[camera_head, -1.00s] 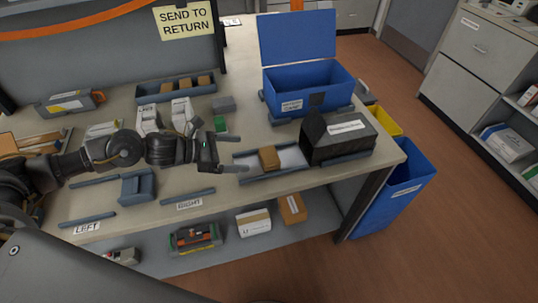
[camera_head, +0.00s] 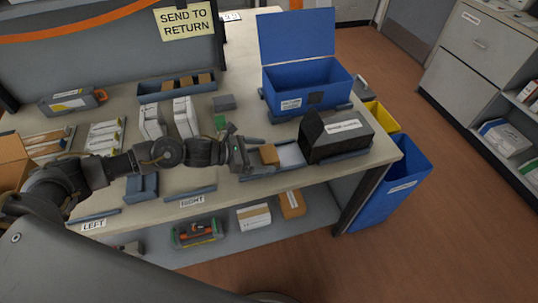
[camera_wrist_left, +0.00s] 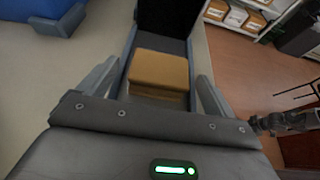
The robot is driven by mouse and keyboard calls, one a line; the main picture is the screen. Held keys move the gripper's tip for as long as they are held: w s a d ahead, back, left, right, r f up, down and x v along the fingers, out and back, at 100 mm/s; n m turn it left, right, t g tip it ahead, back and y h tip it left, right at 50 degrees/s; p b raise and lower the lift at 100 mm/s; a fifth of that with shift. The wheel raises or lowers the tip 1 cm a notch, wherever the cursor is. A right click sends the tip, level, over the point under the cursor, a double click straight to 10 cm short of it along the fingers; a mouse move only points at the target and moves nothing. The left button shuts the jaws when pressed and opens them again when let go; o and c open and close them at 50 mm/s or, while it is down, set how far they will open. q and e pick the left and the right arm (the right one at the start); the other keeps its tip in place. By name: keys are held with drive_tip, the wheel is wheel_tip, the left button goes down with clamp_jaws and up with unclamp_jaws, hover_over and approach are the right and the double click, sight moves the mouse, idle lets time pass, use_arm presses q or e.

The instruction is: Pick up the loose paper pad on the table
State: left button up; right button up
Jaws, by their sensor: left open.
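A tan, block-shaped pad (camera_head: 269,155) lies in a shallow grey tray (camera_head: 284,168) near the table's front edge; I take it to be the paper pad. In the left wrist view the pad (camera_wrist_left: 158,72) sits just ahead of the gripper, roughly between the two fingers. My left gripper (camera_head: 246,158) is open and empty, at the pad's left side in the head view. In the left wrist view the left gripper (camera_wrist_left: 153,92) has one finger on each side of the pad's near part, with gaps showing.
A black box (camera_head: 335,137) stands at the tray's right end. A blue open bin (camera_head: 305,95) is behind. White cartons (camera_head: 186,117) and a small green item (camera_head: 220,122) stand behind my left arm. Blue and yellow bins stand beyond the table's right edge.

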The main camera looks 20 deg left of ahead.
sight(261, 155)
use_arm(q)
drive_tip(key=c, duration=1)
drive_tip(key=shift+c, duration=0.2)
wheel_tip(261, 155, up, 10)
drive_tip(key=b, duration=0.2)
